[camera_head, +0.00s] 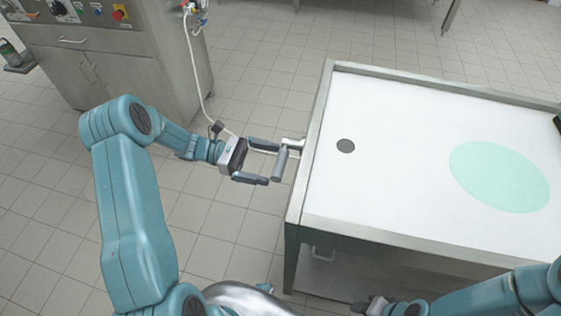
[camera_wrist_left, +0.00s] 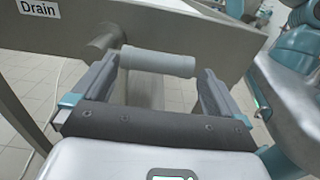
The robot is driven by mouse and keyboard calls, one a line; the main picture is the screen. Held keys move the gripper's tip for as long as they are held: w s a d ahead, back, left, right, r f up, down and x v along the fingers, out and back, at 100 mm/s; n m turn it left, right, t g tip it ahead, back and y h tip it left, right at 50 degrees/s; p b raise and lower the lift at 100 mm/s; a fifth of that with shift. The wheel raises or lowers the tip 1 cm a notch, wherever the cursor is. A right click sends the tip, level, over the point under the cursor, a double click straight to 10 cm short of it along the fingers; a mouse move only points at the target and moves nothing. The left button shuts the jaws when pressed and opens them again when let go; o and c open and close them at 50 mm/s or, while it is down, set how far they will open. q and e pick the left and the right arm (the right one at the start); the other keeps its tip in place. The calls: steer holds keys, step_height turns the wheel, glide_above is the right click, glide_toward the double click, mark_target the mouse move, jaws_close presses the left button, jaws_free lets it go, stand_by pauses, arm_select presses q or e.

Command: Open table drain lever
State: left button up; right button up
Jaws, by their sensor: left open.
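The drain lever (camera_head: 280,164) is a grey cylindrical handle on a short pipe at the left side of the table (camera_head: 324,110). In the left wrist view the lever (camera_wrist_left: 157,62) lies crosswise near the fingertips, beside a "Drain" label (camera_wrist_left: 39,8). My left gripper (camera_head: 266,164) is open, its fingers pointing at the lever. The wrist view shows one finger near each end of the handle; I cannot tell whether they touch it. My right gripper (camera_head: 374,305) shows only partly at the bottom edge, and its jaws are unclear.
The white table top has a dark round drain hole (camera_head: 346,146) and a pale green disc (camera_head: 499,176). A metal cabinet (camera_head: 120,75) with knobs and a white hose (camera_head: 201,85) stands at the upper left. Tiled floor between cabinet and table is largely clear.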

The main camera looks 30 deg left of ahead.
mark_target(280, 165)
arm_select(q)
steer(key=x, duration=0.4)
steer(key=shift+w+d, duration=0.1)
steer(key=shift+d, duration=0.1)
